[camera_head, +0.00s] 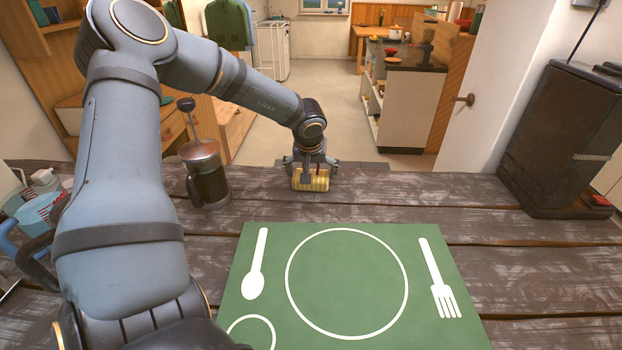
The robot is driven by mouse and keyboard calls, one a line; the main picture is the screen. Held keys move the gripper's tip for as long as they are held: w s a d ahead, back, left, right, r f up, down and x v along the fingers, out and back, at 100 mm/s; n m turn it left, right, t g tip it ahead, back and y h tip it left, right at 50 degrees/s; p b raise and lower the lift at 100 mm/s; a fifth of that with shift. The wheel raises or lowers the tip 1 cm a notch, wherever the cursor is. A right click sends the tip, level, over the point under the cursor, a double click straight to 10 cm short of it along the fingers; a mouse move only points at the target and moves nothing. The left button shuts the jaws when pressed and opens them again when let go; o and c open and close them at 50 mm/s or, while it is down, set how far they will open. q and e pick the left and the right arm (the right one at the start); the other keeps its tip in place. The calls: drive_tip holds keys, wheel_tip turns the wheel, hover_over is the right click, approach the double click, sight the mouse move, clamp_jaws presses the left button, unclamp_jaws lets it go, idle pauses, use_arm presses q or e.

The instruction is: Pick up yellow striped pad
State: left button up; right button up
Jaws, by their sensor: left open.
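The yellow striped pad (318,183) is a small block-like piece on the dark wooden table, near its far edge. My left gripper (310,172) is directly at the pad, with its fingers open and coming down around or just behind it. One finger crosses in front of the pad and hides part of it. I cannot tell whether the fingers touch it. My right gripper does not show.
A green placemat (450,262) with printed plate and cutlery outlines lies nearer. A French press (207,176) stands left of the pad. A dark case (565,135) stands at the right. Table boards between pad and case are clear.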

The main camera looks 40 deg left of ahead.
sight(312, 171)
use_arm(q)
drive_tip(key=shift+s+r, duration=0.1)
drive_tip(key=c, duration=0.9)
drive_tip(key=shift+c, duration=0.2)
drive_tip(key=shift+r, duration=0.3)
wheel_tip(312, 171, up, 3)
drive_tip(key=shift+d+f+b, duration=0.1)
drive_tip(key=shift+f+b, duration=0.1)
drive_tip(key=shift+b, duration=0.5)
drive_tip(key=r, duration=0.1)
drive_tip(key=s+d+r, duration=0.2)
drive_tip(key=shift+s+r+b, duration=0.1)
drive_tip(key=shift+r+b, duration=0.2)
drive_tip(key=s+d+r+p, duration=0.6)
drive_tip(key=s+d+p, duration=0.1)
drive_tip(key=p, duration=1.2)
drive_tip(key=shift+s, duration=0.6)
